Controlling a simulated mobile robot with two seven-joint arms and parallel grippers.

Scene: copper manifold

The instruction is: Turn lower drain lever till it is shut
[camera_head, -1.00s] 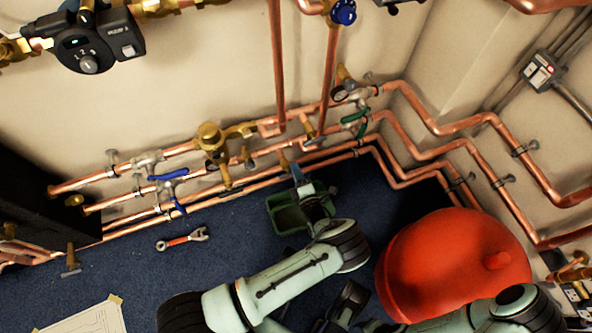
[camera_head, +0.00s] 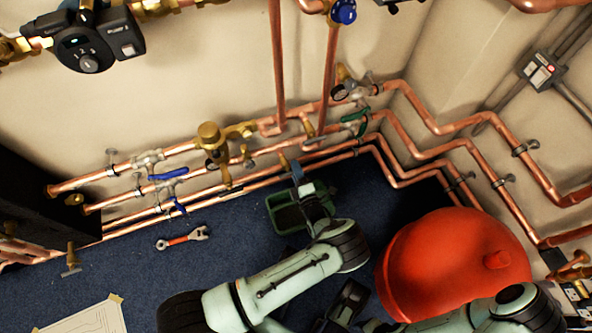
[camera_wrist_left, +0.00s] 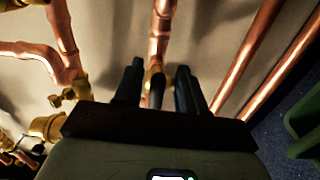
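The small brass drain valve (camera_head: 284,163) sits on the lower copper pipes in the head view, just at the tips of my left gripper (camera_head: 296,172). In the left wrist view a brass fitting (camera_wrist_left: 154,73) on a vertical copper stub lies between the two dark fingers of my left gripper (camera_wrist_left: 157,85). The fingers stand apart, one on each side of it; I cannot tell whether they touch it. The lever's exact angle is hidden by the fingers. A dark part that may be my right gripper (camera_head: 346,300) shows low in the head view, its fingers unclear.
Copper pipes (camera_head: 262,181) run along the wall close to my left gripper. Blue-handled valves (camera_head: 170,174) are at left, a green-handled one (camera_head: 356,116) at right. A green bin (camera_head: 284,216), a wrench (camera_head: 183,238) and a red tank (camera_head: 450,265) stand or lie on the blue floor.

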